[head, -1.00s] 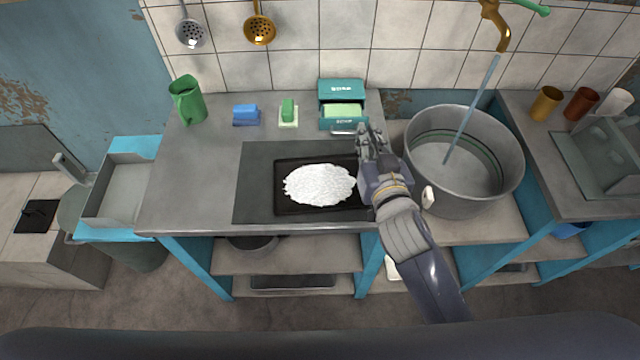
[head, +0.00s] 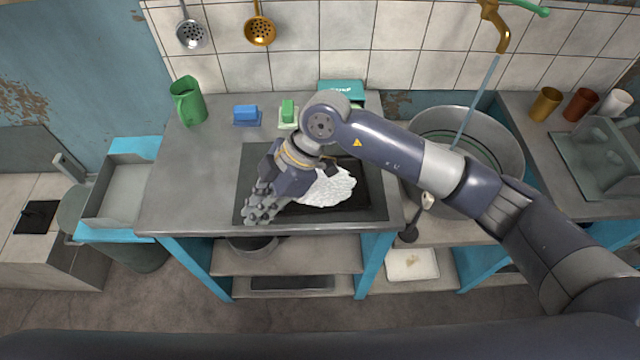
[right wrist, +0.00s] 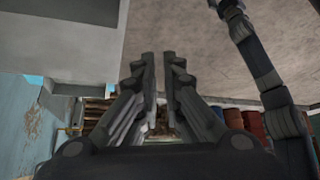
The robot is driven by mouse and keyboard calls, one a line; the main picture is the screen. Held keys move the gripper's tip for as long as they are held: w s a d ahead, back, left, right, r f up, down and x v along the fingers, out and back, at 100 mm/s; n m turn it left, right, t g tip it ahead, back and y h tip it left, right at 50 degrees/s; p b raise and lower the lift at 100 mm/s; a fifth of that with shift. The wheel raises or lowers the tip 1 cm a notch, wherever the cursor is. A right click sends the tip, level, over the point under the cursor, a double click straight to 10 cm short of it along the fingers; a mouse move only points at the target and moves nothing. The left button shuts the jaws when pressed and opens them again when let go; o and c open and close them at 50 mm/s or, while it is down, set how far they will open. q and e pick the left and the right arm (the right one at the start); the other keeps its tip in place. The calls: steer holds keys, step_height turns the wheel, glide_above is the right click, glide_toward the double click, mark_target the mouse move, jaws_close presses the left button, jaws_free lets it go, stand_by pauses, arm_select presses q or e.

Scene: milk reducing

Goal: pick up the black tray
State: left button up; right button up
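The black tray (head: 362,178) lies on a dark mat on the grey table in the head view, with a heap of white powder (head: 330,190) on it. My right arm crosses above the tray from the right and hides its left side and back edge. My right gripper (head: 258,212) hangs at the left of the tray, over the mat's front left part. Whether it touches the tray or mat cannot be told. In the right wrist view its fingers (right wrist: 160,62) stand close, with a narrow empty gap between them. My left gripper is out of view.
A teal box (head: 341,91) is partly hidden by my arm. A large metal pot (head: 508,150) stands right of the table, under running water.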

steer(key=w+d+f+m+t+h, duration=0.25)
steer(key=w+d+h, duration=0.4)
steer(key=d, duration=0.55)
steer(key=p, duration=0.1)
glide_above(323, 213)
step_height(323, 213, down, 4)
steer(key=shift+d+r+m, duration=0.1)
steer(key=shift+m, duration=0.35)
step_height(323, 213, down, 6)
steer(key=shift+r+p, duration=0.2)
steer(key=shift+p, duration=0.9)
steer(key=shift+w+f, duration=0.1)
steer(key=shift+f, duration=0.2)
jaws_close()
steer(key=shift+r, duration=0.15)
